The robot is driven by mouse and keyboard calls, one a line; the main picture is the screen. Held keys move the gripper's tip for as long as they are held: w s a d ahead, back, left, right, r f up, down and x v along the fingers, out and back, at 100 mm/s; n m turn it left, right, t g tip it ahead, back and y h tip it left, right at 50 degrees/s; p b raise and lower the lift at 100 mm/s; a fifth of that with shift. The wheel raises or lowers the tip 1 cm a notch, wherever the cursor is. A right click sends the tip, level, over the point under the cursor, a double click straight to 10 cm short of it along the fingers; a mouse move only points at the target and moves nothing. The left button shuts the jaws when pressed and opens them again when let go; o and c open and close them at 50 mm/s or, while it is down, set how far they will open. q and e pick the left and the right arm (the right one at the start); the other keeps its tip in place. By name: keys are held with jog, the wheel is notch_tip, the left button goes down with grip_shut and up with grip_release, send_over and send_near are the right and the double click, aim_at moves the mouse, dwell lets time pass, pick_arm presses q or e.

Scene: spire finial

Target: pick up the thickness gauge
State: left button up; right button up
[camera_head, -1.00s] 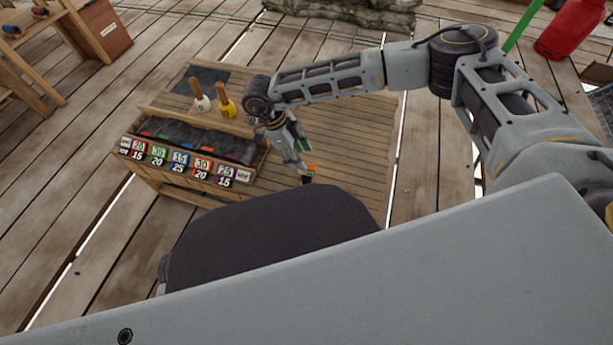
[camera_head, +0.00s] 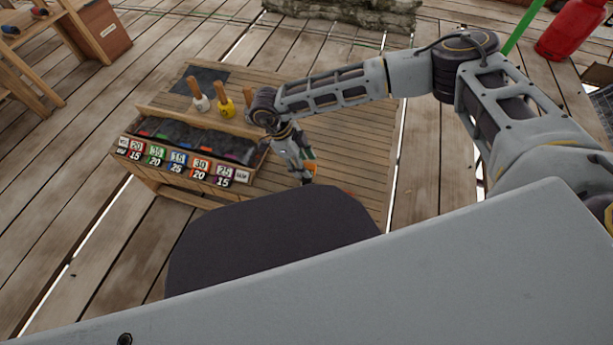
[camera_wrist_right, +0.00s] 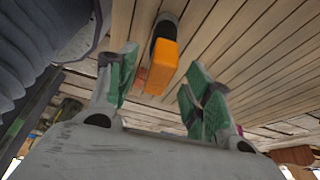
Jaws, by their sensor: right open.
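An orange block with a dark end, which looks like the thickness gauge (camera_wrist_right: 163,66), lies on the slatted wooden table. In the right wrist view it shows ahead of and between the green-padded fingers of my right gripper (camera_wrist_right: 160,92), which stand apart with nothing held. In the head view my right gripper (camera_head: 303,172) points down low over the table, right of the sorting box. A bit of orange (camera_head: 313,168) shows beside its fingers, mostly hidden by them. I cannot tell the exact gap between fingers and block. My left gripper is out of view.
A wooden box with numbered labels (camera_head: 178,162) and dark compartments stands left of the gripper. Wooden-handled tools, one white (camera_head: 201,103) and one yellow (camera_head: 226,106), stand behind it. The wooden table (camera_head: 350,140) is mostly clear to the right.

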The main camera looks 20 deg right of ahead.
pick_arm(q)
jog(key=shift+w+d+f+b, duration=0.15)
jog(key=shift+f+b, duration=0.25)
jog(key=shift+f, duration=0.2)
pick_arm(e)
jog(key=shift+x, duration=1.35)
jog(key=c, duration=1.1)
jog(key=shift+r, duration=0.1)
jog(key=shift+r+p, duration=0.35)
jog(key=shift+r, duration=0.35)
notch_tip(320, 180, up, 7)
jog(key=shift+f+p, duration=0.25)
jog(key=shift+p, duration=0.95)
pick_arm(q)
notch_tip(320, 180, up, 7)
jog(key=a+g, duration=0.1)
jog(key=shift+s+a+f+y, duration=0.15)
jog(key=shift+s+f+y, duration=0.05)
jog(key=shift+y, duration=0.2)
pick_arm(e)
jog(key=shift+r, duration=1)
